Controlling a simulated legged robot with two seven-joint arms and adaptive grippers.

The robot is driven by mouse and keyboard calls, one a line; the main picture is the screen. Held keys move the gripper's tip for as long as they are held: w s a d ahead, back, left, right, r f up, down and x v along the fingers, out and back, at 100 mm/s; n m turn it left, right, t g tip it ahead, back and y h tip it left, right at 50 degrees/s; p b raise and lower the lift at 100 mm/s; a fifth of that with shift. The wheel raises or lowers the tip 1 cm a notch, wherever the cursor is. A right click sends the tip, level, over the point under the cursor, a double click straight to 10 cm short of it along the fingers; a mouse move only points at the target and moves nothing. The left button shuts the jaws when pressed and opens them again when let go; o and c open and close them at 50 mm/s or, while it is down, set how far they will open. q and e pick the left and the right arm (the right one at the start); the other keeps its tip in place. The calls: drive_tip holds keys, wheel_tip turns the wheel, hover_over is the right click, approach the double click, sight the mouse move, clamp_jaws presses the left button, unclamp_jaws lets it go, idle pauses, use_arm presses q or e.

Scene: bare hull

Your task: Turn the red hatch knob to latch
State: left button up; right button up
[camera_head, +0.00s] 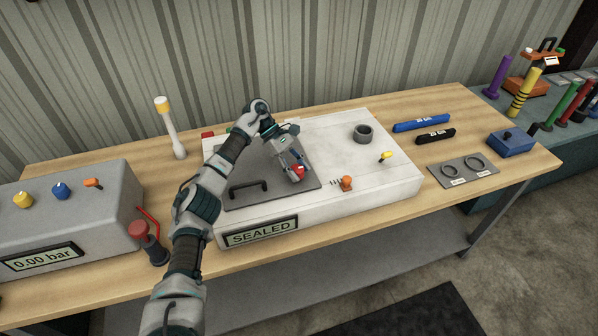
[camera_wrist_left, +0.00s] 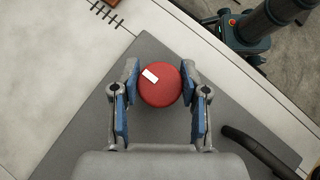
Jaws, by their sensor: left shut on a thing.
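The red hatch knob (camera_head: 298,170) sits on the dark grey hatch plate (camera_head: 240,175) near its right corner. In the left wrist view the knob (camera_wrist_left: 160,84) is round, with a white mark at its upper left. My left gripper (camera_head: 298,166) reaches down over the knob, and its blue-padded fingers (camera_wrist_left: 161,92) are closed around it from both sides. The hatch plate lies on a white box whose display (camera_head: 261,231) reads SEALED. A black handle (camera_head: 249,187) is on the plate's front part. My right gripper does not show.
On the white box are an orange knob (camera_head: 346,183), a yellow switch (camera_head: 385,156) and a dark ring (camera_head: 363,133). A grey box (camera_head: 75,210) reading 0.00 bar and a red-topped lever (camera_head: 140,231) stand at left. Blue and black bars (camera_head: 421,123) lie at right.

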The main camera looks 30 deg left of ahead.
use_arm(q)
drive_tip(key=shift+f+m+g, duration=0.15)
drive_tip(key=shift+m+g, duration=0.35)
drive_tip(key=shift+m, duration=0.1)
drive_tip(key=shift+a+m+g, duration=0.1)
drive_tip(key=shift+m+g, duration=0.3)
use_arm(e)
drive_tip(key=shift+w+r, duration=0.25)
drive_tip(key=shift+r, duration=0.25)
use_arm(q)
drive_tip(key=o, duration=1.1)
drive_tip(key=shift+w, duration=0.1)
drive_tip(key=shift+o, duration=0.2)
drive_tip(key=shift+a, duration=0.15)
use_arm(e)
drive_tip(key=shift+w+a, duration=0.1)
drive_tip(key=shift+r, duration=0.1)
